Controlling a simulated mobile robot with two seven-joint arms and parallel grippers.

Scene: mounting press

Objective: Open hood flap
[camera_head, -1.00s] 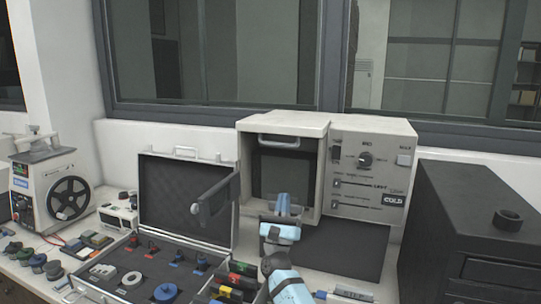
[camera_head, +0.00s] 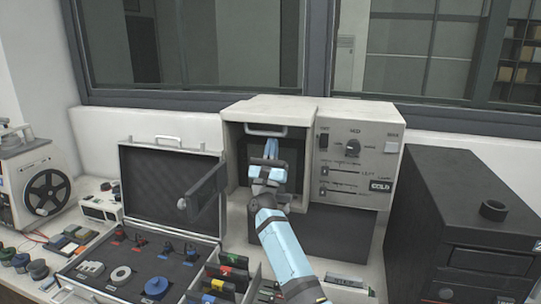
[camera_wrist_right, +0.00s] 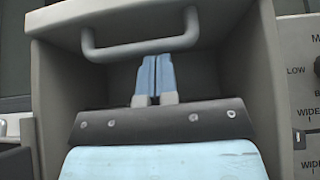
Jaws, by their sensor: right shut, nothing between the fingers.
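The white-grey press unit (camera_head: 356,135) stands at the back, below the window. A pale bar handle (camera_head: 265,130) spans the top of its square front opening; in the right wrist view the handle (camera_wrist_right: 140,48) is above my fingers. The handle seems fixed to the hood flap, whose edges are hard to make out in the shade. My right gripper (camera_head: 270,150) is at the opening, just below the handle. Its blue fingers (camera_wrist_right: 155,75) are shut together and empty, and do not grip the handle. My left gripper is out of view.
An open black case (camera_head: 172,190) with coloured parts lies to the left, and a dark flat piece (camera_head: 210,190) stands near its lid. A black box (camera_head: 465,190) is close on the right. Control sliders (camera_head: 350,180) sit right of the opening.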

